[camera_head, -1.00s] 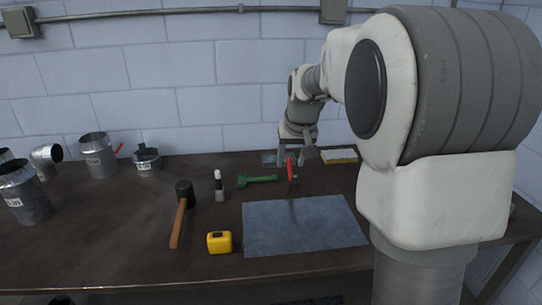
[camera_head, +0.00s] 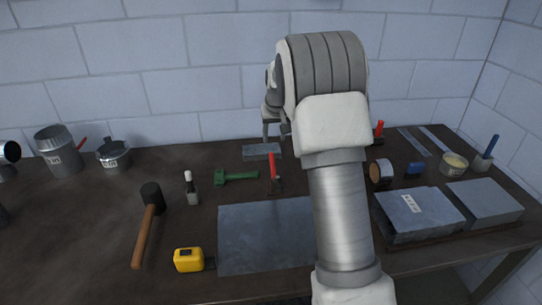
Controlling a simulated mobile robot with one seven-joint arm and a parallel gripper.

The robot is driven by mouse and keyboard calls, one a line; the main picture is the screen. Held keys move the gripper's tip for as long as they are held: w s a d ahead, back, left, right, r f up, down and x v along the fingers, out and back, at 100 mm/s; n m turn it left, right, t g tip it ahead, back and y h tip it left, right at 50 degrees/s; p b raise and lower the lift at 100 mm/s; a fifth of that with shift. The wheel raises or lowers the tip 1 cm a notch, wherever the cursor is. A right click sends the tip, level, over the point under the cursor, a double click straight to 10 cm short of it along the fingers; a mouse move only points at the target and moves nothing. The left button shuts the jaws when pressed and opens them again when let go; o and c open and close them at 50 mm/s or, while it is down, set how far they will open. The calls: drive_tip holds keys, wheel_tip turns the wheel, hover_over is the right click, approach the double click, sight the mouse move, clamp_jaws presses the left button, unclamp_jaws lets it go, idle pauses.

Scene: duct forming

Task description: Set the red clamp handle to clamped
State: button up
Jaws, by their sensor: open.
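The red clamp handle (camera_head: 272,165) stands roughly upright on a small dark base (camera_head: 273,188) at the back edge of the grey metal sheet. My gripper (camera_head: 275,131) is open and empty, behind and above the handle in the picture. It appears apart from the handle, though its exact distance is hard to tell. My own arm covers part of the gripper and its right side.
A green tool (camera_head: 236,176) lies left of the clamp. The grey sheet (camera_head: 255,238) lies in front, partly behind my arm. A mallet (camera_head: 149,220), a yellow tape measure (camera_head: 188,260) and stacked metal sheets (camera_head: 418,214) are also on the bench.

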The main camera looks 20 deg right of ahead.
sight(272, 162)
drive_tip(key=x, duration=1.2)
drive_tip(key=p+x, duration=0.1)
drive_tip(key=x, duration=0.5)
drive_tip(key=shift+w+d+f, duration=0.1)
drive_tip(key=shift+w+d, duration=0.25)
drive_tip(key=shift+w, duration=0.1)
clamp_jaws()
idle(0.7)
